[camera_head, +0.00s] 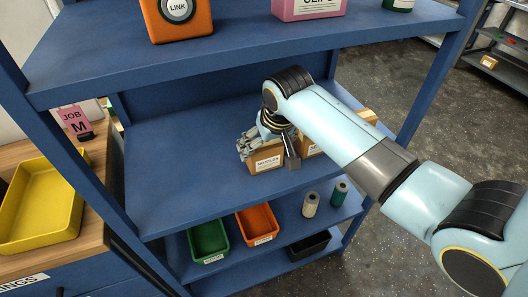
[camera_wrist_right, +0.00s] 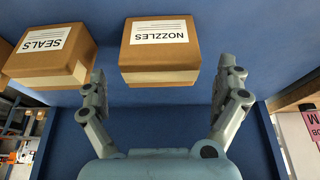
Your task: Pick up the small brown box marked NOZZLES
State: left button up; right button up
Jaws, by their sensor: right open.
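The small brown NOZZLES box (camera_head: 266,161) stands on the blue middle shelf in the head view, partly hidden by my right gripper (camera_head: 268,149). In the right wrist view the NOZZLES box (camera_wrist_right: 158,60) is ahead, its white label upside down. The open fingers of my right gripper (camera_wrist_right: 164,88) are on either side of the box's near end, with a gap on both sides. Nothing is held. My left gripper is not in view.
The brown SEALS box (camera_wrist_right: 48,58) stands left of the NOZZLES box in the wrist view. Blue shelf boards (camera_head: 170,160) lie above and below, with uprights at the sides. Green (camera_head: 208,241) and orange (camera_head: 257,224) bins sit lower. The middle shelf's left part is clear.

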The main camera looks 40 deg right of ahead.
jog(key=w+f, duration=0.2)
jog(key=f, duration=0.1)
jog(key=shift+w+d, duration=0.25)
jog(key=shift+d, duration=0.05)
jog(key=shift+r, duration=0.1)
jog(key=c, duration=1.2)
